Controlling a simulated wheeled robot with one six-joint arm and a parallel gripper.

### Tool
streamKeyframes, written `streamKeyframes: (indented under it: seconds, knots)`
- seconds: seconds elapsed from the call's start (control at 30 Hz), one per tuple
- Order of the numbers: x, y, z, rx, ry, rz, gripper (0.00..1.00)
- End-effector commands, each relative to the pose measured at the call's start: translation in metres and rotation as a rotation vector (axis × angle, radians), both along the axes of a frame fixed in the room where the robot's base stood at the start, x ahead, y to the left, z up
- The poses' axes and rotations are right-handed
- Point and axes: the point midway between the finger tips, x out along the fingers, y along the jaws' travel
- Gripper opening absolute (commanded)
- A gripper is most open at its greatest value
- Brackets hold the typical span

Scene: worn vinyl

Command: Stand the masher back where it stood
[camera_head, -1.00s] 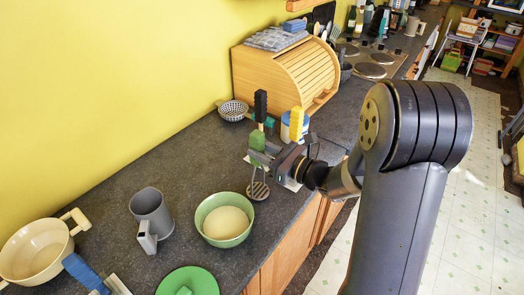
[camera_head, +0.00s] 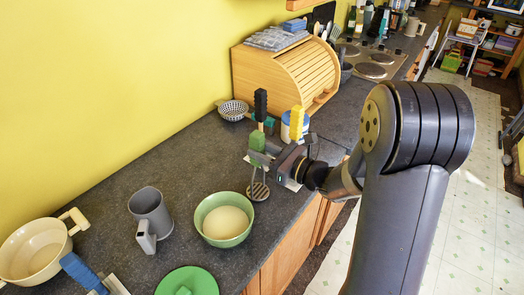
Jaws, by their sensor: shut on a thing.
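The masher (camera_head: 258,141) is upright, with a black upper handle, a green lower part, a thin grey shaft and a slotted grey head. My gripper (camera_head: 262,159) is shut on it, just below the green part. The masher's head (camera_head: 258,191) is at or just above the dark counter, right of the green bowl; I cannot tell whether it touches. Part of the shaft is hidden by my gripper.
A green bowl (camera_head: 223,237) with a pale round mass stands left of the masher. A grey mug (camera_head: 148,208), a colander (camera_head: 233,110) and a wooden bread bin (camera_head: 270,78) stand nearby. A blue-and-white container (camera_head: 286,131) with a yellow-topped item is behind my gripper.

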Motion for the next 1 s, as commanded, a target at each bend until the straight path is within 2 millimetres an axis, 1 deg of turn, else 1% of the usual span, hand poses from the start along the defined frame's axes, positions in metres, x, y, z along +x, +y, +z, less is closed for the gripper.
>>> streamKeyframes:
  seconds: [0.7, 0.9, 0.93, 1.0]
  knots:
    - [0.0001, 0.0, -0.0087, 0.0, -0.001, 0.0, 0.0]
    - [0.0001, 0.0, -0.0079, 0.0, -0.001, 0.0, 0.0]
    - [0.0001, 0.0, -0.0079, 0.0, -0.001, 0.0, 0.3]
    - [0.0001, 0.0, -0.0079, 0.0, -0.001, 0.0, 0.35]
